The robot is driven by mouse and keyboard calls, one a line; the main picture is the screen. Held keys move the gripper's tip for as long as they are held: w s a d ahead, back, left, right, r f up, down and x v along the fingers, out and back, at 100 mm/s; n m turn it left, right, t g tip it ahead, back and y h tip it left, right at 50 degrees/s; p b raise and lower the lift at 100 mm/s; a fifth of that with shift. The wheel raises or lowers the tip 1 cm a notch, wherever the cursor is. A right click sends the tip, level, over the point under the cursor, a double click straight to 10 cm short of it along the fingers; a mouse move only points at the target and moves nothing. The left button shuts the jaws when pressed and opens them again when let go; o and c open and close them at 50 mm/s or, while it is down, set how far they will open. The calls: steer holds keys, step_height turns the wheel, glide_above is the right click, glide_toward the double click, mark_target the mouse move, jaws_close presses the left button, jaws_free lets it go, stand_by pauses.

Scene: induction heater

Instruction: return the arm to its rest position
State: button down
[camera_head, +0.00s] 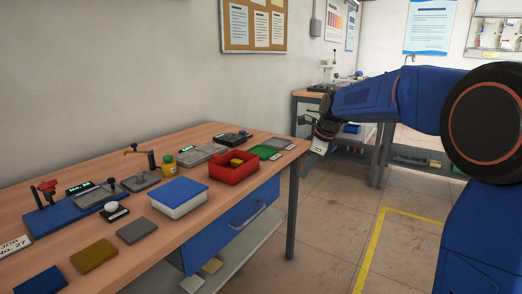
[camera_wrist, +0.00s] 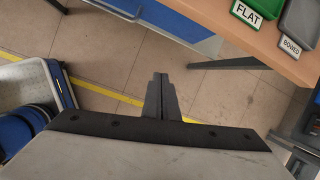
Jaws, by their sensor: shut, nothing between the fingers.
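My blue arm extends from the right side of the head view, with my gripper (camera_head: 321,143) hanging at its far end, past the table's right end. In the wrist view my gripper (camera_wrist: 162,98) points at the bare floor, its two dark fingers together with nothing between them. The wooden workbench (camera_head: 122,237) stands to the left of the gripper, and the gripper is apart from it.
On the bench are a red bin (camera_head: 234,168), a white box with a blue lid (camera_head: 178,195), a green tray (camera_head: 264,151) and a blue fixture (camera_head: 62,217). A second bench (camera_head: 305,95) stands behind. Floor with a yellow line (camera_head: 370,250) is clear.

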steer(key=s+d+r+n+h, duration=0.1)
steer(key=s+d+n, duration=0.15)
steer(key=s, duration=0.35)
steer(key=s+d+r+n, duration=0.1)
steer(key=s+n, duration=0.2)
steer(key=s, duration=0.3)
steer(key=s+d+f+n, duration=0.2)
steer(key=s+n, duration=0.3)
steer(key=s, duration=0.5)
steer(key=s+d+f+n+t+h, duration=0.1)
steer(key=s+f+n, duration=0.3)
steer(key=s, duration=0.6)
steer(key=s+d+f+n+t+h, duration=0.1)
steer(key=s+d+f+n, duration=0.3)
steer(key=s+n, duration=0.3)
steer(key=s, duration=0.3)
steer(key=shift+s, duration=0.35)
